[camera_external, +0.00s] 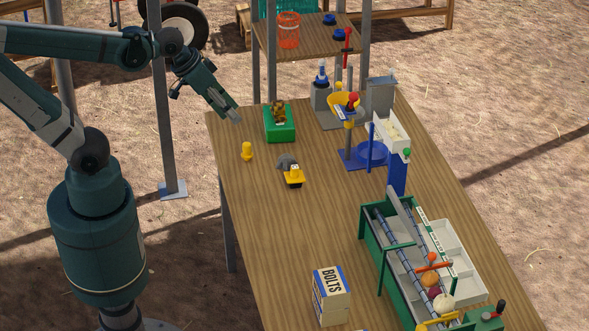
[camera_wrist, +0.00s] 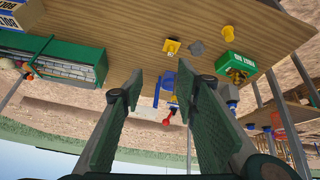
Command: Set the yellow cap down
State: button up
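A small yellow rounded piece (camera_external: 246,151) stands on the table near its left edge; it also shows at the top of the wrist view (camera_wrist: 255,31). A second yellow piece (camera_external: 293,177), with black and white parts, sits on the table to its right, and also in the wrist view (camera_wrist: 171,47). I cannot tell which one is the cap. My gripper (camera_external: 236,117) is raised near the table's back left corner, left of the green box. In the wrist view my gripper's fingers (camera_wrist: 162,85) are wide apart with nothing held between them.
A green box (camera_external: 280,128) holds brown and yellow pieces. A grey piece (camera_external: 286,160) touches or nearly touches the second yellow piece. A blue stand (camera_external: 362,160), a green-framed sorter (camera_external: 388,250) and a BOLTS box (camera_external: 330,296) are farther right and front. The table's middle is clear.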

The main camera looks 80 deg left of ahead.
jog(key=shift+s+d+r+m+t, duration=0.2)
jog(key=shift+s+d+m, duration=0.25)
jog(key=shift+d+m, duration=0.15)
jog(key=shift+s+d+r+m+t, duration=0.2)
jog(key=shift+s+d+m, duration=0.3)
jog(key=shift+m, duration=0.2)
jog(key=shift+f, duration=0.15)
dwell(0.6)
